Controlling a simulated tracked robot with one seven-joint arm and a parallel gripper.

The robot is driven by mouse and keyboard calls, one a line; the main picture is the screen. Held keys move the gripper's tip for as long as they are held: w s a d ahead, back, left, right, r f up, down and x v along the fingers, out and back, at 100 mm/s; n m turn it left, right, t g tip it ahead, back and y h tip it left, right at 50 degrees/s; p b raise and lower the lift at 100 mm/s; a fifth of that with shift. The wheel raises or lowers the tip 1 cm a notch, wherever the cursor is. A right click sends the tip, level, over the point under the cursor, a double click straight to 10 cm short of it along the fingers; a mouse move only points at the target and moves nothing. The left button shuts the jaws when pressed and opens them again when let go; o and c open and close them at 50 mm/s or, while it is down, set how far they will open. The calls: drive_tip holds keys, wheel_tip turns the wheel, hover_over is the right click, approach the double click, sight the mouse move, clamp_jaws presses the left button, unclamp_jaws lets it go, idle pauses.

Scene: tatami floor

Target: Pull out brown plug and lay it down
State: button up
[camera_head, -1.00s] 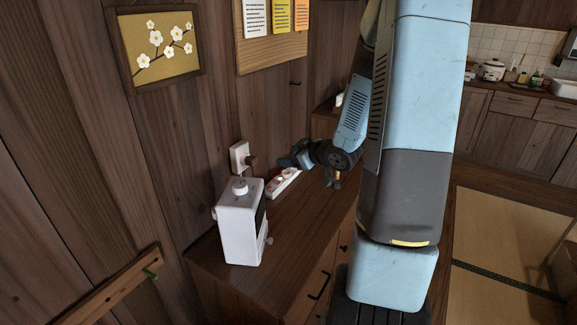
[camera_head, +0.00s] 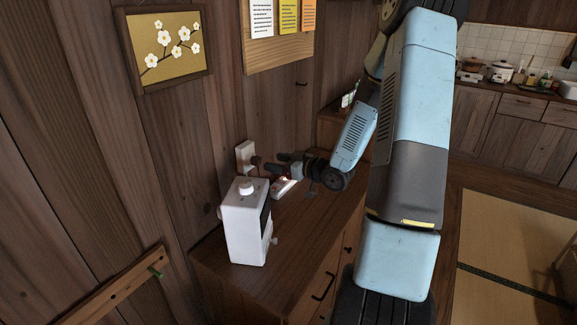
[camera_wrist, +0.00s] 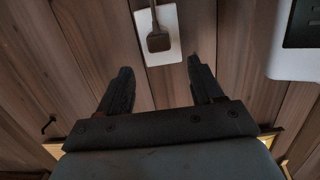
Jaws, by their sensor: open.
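The brown plug (camera_head: 256,161) sits in a white wall outlet (camera_head: 244,155) above the cabinet top. In the wrist view the brown plug (camera_wrist: 158,41) shows against the white plate (camera_wrist: 171,53), with its cord running to the top edge. My gripper (camera_head: 274,163) is open and empty, just right of the plug in the head view. In the wrist view my gripper (camera_wrist: 159,66) has its two fingers apart, with the plug between and beyond their tips. The fingers do not appear to touch it.
A white box-shaped device (camera_head: 245,235) with a top knob stands on the wooden cabinet (camera_head: 300,236), near the outlet. A white power strip (camera_head: 284,188) lies behind it. A framed flower picture (camera_head: 168,48) hangs above. The cabinet's front top is mostly clear.

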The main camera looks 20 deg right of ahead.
sight(260, 159)
drive_tip(key=x, duration=0.7)
drive_tip(key=shift+w+f, duration=0.1)
drive_tip(key=c, duration=1.1)
drive_tip(key=shift+f+v, duration=0.2)
drive_tip(key=shift+v, duration=1.3)
drive_tip(key=shift+f+v, duration=0.25)
drive_tip(key=shift+v, duration=1.2)
drive_tip(key=shift+r, duration=0.1)
drive_tip(key=w+d+f+g+h, duration=0.1)
drive_tip(key=d+f+g, duration=0.1)
drive_tip(key=d+f, duration=0.5)
drive_tip(key=w+d+f+g+h, duration=0.1)
drive_tip(key=d+f, duration=0.3)
drive_tip(key=d, duration=0.5)
drive_tip(key=shift+a+f, duration=0.15)
drive_tip(key=shift+f, duration=3.3)
